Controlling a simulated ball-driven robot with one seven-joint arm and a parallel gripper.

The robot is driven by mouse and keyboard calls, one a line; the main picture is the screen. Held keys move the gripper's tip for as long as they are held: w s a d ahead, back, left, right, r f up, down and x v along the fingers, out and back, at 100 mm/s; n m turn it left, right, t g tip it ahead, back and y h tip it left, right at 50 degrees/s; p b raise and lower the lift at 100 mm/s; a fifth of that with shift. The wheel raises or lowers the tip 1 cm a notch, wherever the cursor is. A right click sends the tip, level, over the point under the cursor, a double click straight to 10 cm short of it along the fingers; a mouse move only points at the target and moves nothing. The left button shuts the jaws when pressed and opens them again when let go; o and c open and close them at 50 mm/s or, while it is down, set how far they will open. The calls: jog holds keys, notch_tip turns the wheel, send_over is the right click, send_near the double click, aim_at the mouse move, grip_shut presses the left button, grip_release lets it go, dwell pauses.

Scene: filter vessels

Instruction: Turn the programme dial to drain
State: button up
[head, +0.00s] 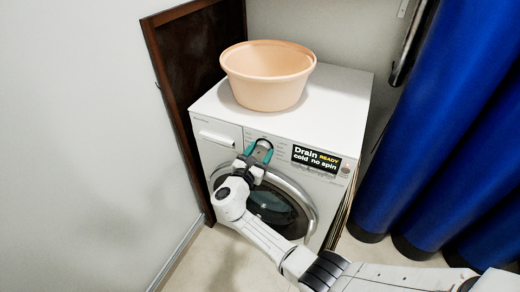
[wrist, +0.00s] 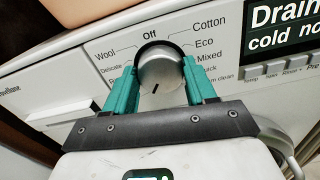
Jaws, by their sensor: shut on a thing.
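The programme dial (wrist: 160,70) is a round silver knob on the washing machine's front panel. Labels such as Off, Cotton, Eco, Mixed, Wool and Delicate ring it; the lower labels are hidden by my gripper. A dark mark on the dial's face points downward. My gripper (wrist: 162,80) has its teal fingers on either side of the dial, shut on it. In the head view my gripper (head: 259,152) covers the dial. The display (head: 317,159) reads "Drain READY cold no spin".
A peach basin (head: 267,80) stands on top of the white washing machine (head: 340,95). The round door (head: 305,205) is below my gripper. A dark wooden panel (head: 185,75) is at the left, blue curtains (head: 450,130) at the right. Small buttons (wrist: 275,70) sit under the display.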

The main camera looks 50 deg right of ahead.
jog(key=shift+n, duration=0.6)
jog(key=shift+w+p, duration=0.1)
jog(key=shift+p, duration=0.2)
jog(key=o, duration=1)
jog(key=shift+o, duration=0.2)
jog(key=v, duration=1.1)
